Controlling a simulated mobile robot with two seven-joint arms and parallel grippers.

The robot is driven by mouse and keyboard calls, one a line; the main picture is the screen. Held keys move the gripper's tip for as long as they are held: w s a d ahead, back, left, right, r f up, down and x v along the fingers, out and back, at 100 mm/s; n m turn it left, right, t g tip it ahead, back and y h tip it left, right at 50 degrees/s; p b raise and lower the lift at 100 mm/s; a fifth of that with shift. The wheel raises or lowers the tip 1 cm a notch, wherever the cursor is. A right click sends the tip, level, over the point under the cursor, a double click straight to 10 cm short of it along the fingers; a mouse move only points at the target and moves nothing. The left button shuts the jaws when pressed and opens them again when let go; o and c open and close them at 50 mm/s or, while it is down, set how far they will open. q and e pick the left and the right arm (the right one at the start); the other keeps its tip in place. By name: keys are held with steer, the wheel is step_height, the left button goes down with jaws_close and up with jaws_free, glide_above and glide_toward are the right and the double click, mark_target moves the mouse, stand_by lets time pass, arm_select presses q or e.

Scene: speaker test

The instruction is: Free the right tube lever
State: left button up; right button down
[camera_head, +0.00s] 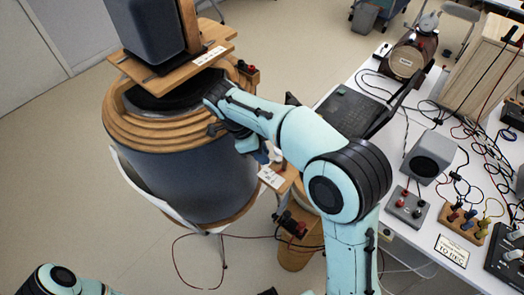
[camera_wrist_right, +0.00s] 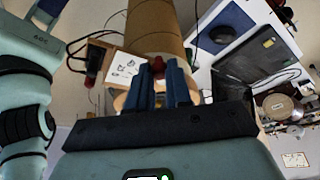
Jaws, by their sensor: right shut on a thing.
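My right gripper (camera_head: 262,156) reaches down beside the large drum-shaped cabinet, with its blue fingers partly hidden behind my arm in the head view. In the right wrist view, the blue fingers (camera_wrist_right: 160,82) are close together around a small red part (camera_wrist_right: 157,65), which seems to be the right tube lever; most of it is hidden between the fingers. It sits at the near end of a brown tube (camera_wrist_right: 155,28). The tube also shows upright in the head view (camera_head: 294,257). A white label card (camera_wrist_right: 122,68) lies beside the fingers. My left gripper is out of view.
The drum-shaped cabinet (camera_head: 190,170) with wooden rings stands left of my right arm, a dark speaker (camera_head: 152,28) on its top board. Red and black terminals (camera_head: 291,224) sit near the tube.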

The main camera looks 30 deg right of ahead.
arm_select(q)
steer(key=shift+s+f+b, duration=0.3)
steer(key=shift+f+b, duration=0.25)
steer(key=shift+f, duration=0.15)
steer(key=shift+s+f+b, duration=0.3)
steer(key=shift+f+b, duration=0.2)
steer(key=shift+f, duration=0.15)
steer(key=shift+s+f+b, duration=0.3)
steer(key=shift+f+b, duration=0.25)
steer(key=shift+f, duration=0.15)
arm_select(e)
steer(key=shift+s+a+n+t, duration=0.1)
steer(key=shift+s+n+t, duration=0.3)
steer(key=shift+n, duration=0.55)
steer(key=shift+s+a+n+t, duration=0.1)
steer(key=shift+s+n+t, duration=0.25)
steer(key=shift+n, duration=0.65)
steer(key=shift+s+n+t, duration=0.25)
steer(key=shift+s+n, duration=0.2)
steer(key=shift+n, duration=0.5)
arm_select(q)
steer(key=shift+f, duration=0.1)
arm_select(e)
steer(key=c, duration=1)
jaws_free()
steer(key=shift+c, duration=0.2)
